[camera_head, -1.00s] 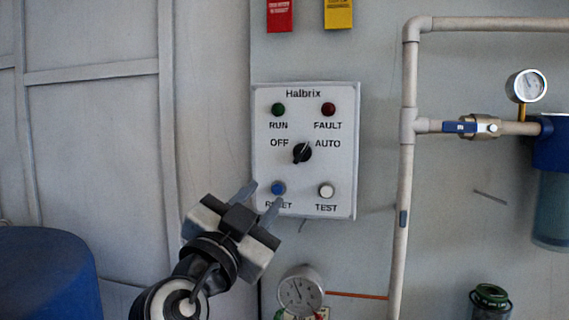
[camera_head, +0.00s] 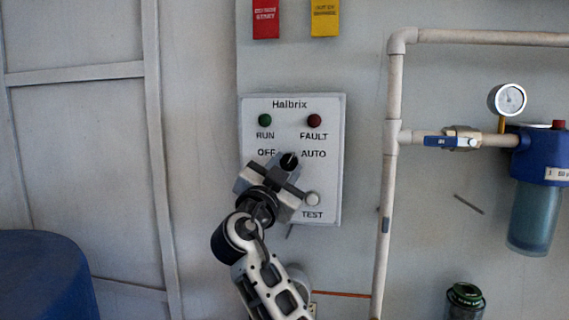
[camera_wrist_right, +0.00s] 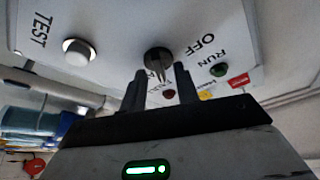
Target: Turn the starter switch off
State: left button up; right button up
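The starter switch is a black rotary knob (camera_head: 289,160) on the white Halbrix panel (camera_head: 332,182), between the OFF and AUTO labels. My right gripper (camera_head: 285,168) is at the knob and covers its lower part in the head view. In the right wrist view the two fingers (camera_wrist_right: 160,82) stand apart, one on each side of the knob (camera_wrist_right: 158,60). A gap shows between them, and I cannot tell whether either touches it. The knob's present angle is hard to read. My left gripper is not in view.
The green RUN lamp (camera_head: 265,120) and red FAULT lamp (camera_head: 314,121) are above the knob. The white TEST button (camera_head: 312,199) is close to my gripper's right. A vertical pipe (camera_head: 388,200) runs right of the panel. A blue drum (camera_head: 45,275) stands at lower left.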

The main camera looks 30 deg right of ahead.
grip_shut()
